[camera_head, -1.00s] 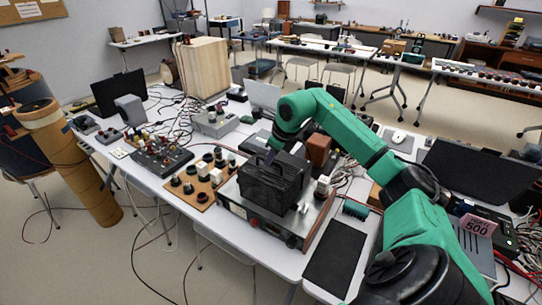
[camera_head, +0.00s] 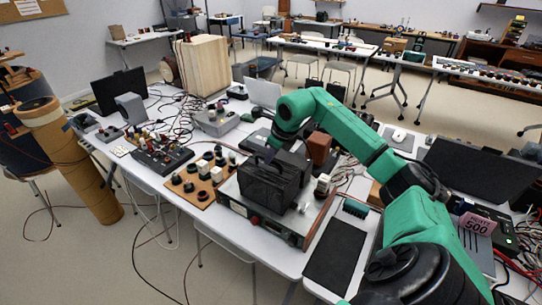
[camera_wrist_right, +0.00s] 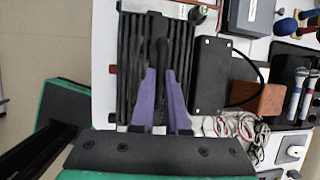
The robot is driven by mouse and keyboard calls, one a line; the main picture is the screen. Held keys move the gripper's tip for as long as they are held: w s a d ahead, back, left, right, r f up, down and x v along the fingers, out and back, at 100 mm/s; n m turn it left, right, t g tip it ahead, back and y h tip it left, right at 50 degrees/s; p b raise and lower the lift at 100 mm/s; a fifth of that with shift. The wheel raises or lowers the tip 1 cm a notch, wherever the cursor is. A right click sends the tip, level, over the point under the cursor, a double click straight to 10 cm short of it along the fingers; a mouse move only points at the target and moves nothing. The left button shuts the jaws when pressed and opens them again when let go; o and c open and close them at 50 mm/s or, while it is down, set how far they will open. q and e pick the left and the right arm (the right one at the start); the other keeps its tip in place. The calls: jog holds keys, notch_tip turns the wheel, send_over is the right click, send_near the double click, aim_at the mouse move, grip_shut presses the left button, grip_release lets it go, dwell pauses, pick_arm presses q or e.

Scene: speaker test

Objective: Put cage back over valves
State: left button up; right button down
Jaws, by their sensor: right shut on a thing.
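The black cage (camera_head: 266,187), a slatted box with a top handle, is over the amplifier (camera_head: 293,237), which has a metal front panel. I cannot tell whether the cage rests on it or hangs just above. The valves are hidden. My right gripper (camera_head: 268,152) comes down from above and is shut on the cage's handle. In the right wrist view the purple fingers of my right gripper (camera_wrist_right: 160,82) lie on both sides of the dark handle, with the slatted cage top (camera_wrist_right: 133,60) below. My left gripper is not in view.
A wooden board with knobs (camera_head: 205,178) stands close to the left of the amplifier. A black mat (camera_head: 335,254) lies to its right. A brown block (camera_head: 319,147) and cables are behind it. A mixer-like box (camera_head: 163,158) and monitor (camera_head: 120,92) are farther left.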

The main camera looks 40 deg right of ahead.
jog(key=shift+f+b, duration=0.3)
jog(key=shift+f, duration=0.1)
dwell(0.3)
jog(key=c, duration=0.8)
grip_release()
jog(key=shift+c, duration=0.2)
jog(key=b+v, duration=0.1)
jog(key=v, duration=1.3)
jog(key=shift+s+r, duration=0.15)
jog(key=shift+r, duration=0.15)
